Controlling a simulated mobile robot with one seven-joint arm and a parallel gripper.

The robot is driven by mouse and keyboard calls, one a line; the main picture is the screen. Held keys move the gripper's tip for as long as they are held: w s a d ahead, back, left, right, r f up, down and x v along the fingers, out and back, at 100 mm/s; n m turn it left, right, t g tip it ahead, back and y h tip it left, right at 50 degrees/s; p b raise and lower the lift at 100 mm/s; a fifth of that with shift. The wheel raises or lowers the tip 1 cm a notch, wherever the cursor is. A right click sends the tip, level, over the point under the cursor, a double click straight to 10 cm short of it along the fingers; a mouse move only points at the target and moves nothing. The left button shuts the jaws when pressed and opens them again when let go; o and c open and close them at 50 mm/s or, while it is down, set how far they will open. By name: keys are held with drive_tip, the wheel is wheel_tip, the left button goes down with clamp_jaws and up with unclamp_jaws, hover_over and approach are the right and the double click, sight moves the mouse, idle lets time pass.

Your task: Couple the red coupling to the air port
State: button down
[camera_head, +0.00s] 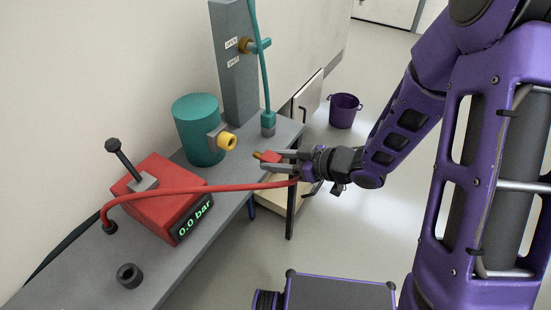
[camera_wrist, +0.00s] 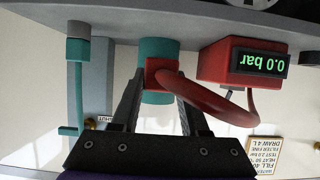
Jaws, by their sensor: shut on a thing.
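My gripper (camera_head: 268,160) is shut on the red coupling (camera_head: 272,156), which has a brass-coloured tip pointing left. The coupling also shows between the fingers in the wrist view (camera_wrist: 154,75). A red hose (camera_head: 190,190) runs from it to the red box (camera_head: 162,195), whose display reads 0.0 bar. A yellow round port (camera_head: 228,142) sticks out of a grey block on the teal cylinder (camera_head: 196,130). It looks like the air port. The coupling is apart from it, to its lower right in the head view. In the wrist view the coupling and fingers hide the port.
The grey bench (camera_head: 85,275) carries a dark ring (camera_head: 130,275) at its front. A grey column (camera_head: 234,75) with a brass and teal valve stands behind the cylinder, a teal hose (camera_head: 262,60) beside it. A purple bucket (camera_head: 344,110) is on the floor, which is otherwise mostly clear.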

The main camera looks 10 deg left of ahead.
drive_tip(key=shift+w+a, duration=0.2)
drive_tip(key=shift+a, duration=0.35)
drive_tip(key=shift+w+a+b, duration=0.1)
drive_tip(key=shift+w+a, duration=0.2)
drive_tip(key=shift+a, duration=0.4)
drive_tip(key=shift+w+a+b, duration=0.1)
drive_tip(key=shift+w+a, duration=0.2)
drive_tip(key=shift+a, duration=0.45)
drive_tip(key=shift+w+a+b, duration=0.1)
drive_tip(key=shift+w+a, duration=0.2)
drive_tip(key=shift+a, duration=0.4)
drive_tip(key=shift+w+a, duration=0.15)
drive_tip(key=shift+a, duration=0.25)
drive_tip(key=shift+w+a, duration=0.3)
drive_tip(key=shift+a, duration=0.4)
drive_tip(key=shift+w+a, duration=0.3)
drive_tip(key=shift+a, duration=0.35)
drive_tip(key=shift+a, duration=0.1)
drive_tip(key=shift+c, duration=1.7)
unclamp_jaws()
drive_tip(key=p+v, duration=0.4)
drive_tip(key=v, duration=1.3)
